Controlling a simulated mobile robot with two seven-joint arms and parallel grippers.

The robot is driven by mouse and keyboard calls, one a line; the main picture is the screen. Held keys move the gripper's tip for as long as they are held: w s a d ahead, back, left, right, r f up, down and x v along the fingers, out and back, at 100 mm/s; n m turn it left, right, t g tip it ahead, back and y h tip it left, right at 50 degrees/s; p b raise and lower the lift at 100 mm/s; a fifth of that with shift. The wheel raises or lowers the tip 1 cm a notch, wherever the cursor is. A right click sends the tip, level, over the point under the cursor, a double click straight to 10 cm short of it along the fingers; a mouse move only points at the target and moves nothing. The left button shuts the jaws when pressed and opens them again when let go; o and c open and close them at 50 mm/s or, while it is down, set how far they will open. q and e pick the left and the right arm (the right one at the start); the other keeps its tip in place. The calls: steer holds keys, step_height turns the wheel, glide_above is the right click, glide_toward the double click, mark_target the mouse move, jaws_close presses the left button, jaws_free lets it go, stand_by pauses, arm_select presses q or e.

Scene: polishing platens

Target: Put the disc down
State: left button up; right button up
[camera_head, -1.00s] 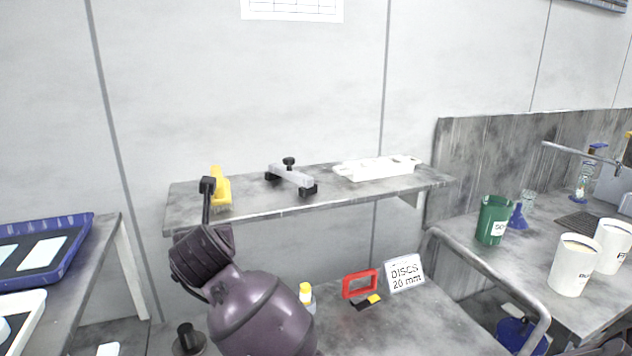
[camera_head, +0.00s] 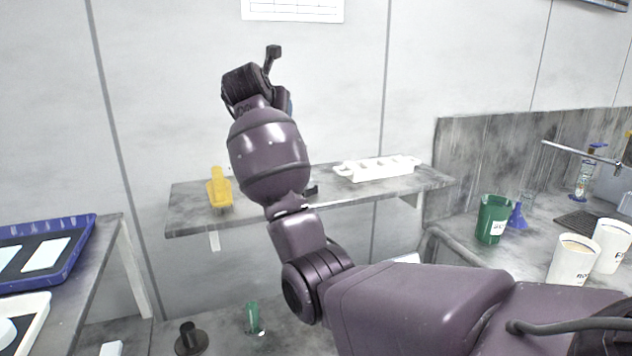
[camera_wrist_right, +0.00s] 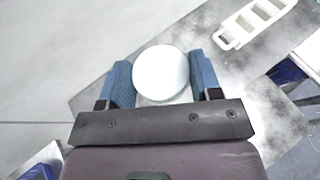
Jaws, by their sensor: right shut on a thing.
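My right gripper (camera_wrist_right: 162,80) has its two blue fingers on either side of a pale round disc (camera_wrist_right: 161,72) and is shut on it. The disc's flat face shows to the right wrist camera. In the head view my right arm rises from the lower right, and its gripper (camera_head: 287,102) is up in front of the wall, above the grey shelf (camera_head: 335,198). The disc is hidden there behind my wrist. My left gripper is not in view.
A white slotted rack (camera_head: 375,169) stands on the shelf's right part, and a yellow object (camera_head: 218,188) on its left. A blue tray (camera_head: 78,250) and white tray (camera_head: 38,325) lie left. A green beaker (camera_head: 492,220) and white cups (camera_head: 573,260) stand right.

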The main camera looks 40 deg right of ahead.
steer(key=shift+w+d, duration=0.1)
steer(key=shift+d, duration=0.2)
step_height(320, 180, down, 20)
steer(key=p, duration=0.2)
steer(key=shift+r+p, duration=0.2)
steer(key=shift+p, duration=0.15)
steer(key=shift+f, duration=0.1)
steer(key=o, duration=0.7)
